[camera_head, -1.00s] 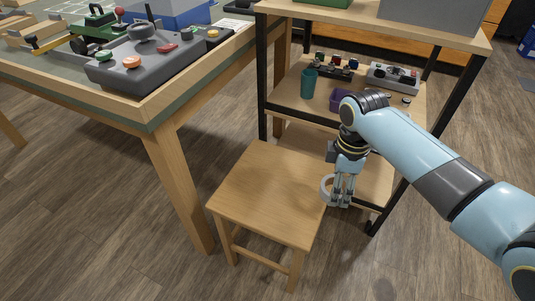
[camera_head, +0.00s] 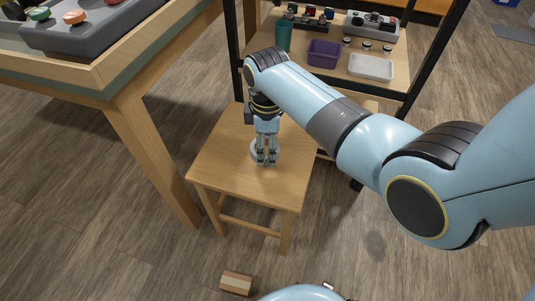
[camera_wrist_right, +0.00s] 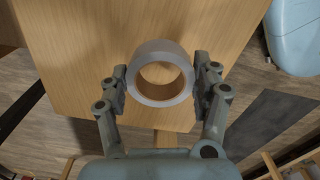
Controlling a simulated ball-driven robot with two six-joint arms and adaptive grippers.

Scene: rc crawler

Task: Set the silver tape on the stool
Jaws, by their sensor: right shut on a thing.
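The silver tape (camera_wrist_right: 160,52) is a grey ring with a tan inner core, held between the two fingers of my right gripper (camera_wrist_right: 161,85) in the right wrist view. In the head view my right gripper (camera_head: 266,160) points down over the wooden stool (camera_head: 225,165), and part of the tape (camera_head: 255,150) shows beside the fingers. The stool top (camera_wrist_right: 85,30) lies behind the tape in the wrist view. I cannot tell whether the tape touches the stool top. My left gripper is not in view.
A workbench (camera_head: 120,85) stands left of the stool. Behind it is a black-framed shelf with a teal cup (camera_head: 284,36), a purple bin (camera_head: 324,53) and a white tray (camera_head: 371,66). A wooden block (camera_head: 236,283) lies on the floor in front. The stool top around the gripper is clear.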

